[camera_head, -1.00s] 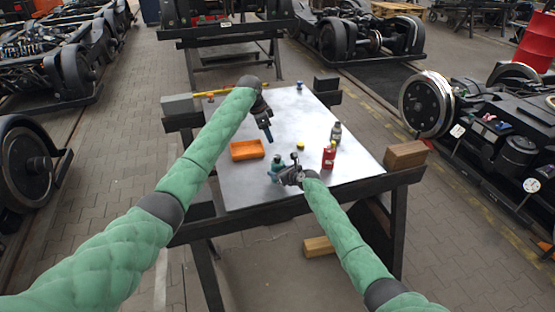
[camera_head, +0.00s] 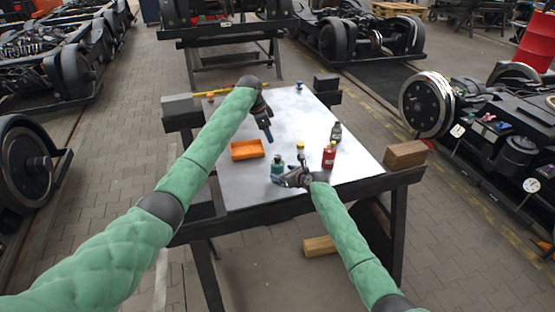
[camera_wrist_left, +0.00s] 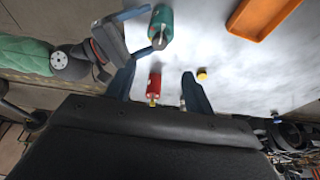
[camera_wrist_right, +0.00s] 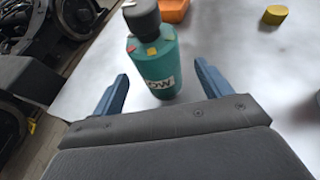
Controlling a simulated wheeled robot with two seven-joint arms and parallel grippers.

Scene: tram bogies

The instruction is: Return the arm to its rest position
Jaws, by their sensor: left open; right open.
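My left gripper (camera_head: 269,136) is open and empty above the metal-topped table, to the right of the orange tray (camera_head: 247,150). My right gripper (camera_head: 284,183) is open low over the table's front part. The teal bottle (camera_head: 277,171) stands upright close by; in the right wrist view the bottle (camera_wrist_right: 152,68) with its dark cap stands just beyond the spread fingers, with no grip on it visible. In the left wrist view the right gripper's fingers (camera_wrist_left: 141,34) are beside the teal bottle (camera_wrist_left: 161,24).
A red bottle (camera_head: 329,156), a dark grey bottle (camera_head: 336,132) and a small yellow-capped item (camera_head: 300,147) stand on the table. A blue item (camera_head: 299,86) is at its back. A wooden block (camera_head: 405,154) is at the right edge. The back middle is clear.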

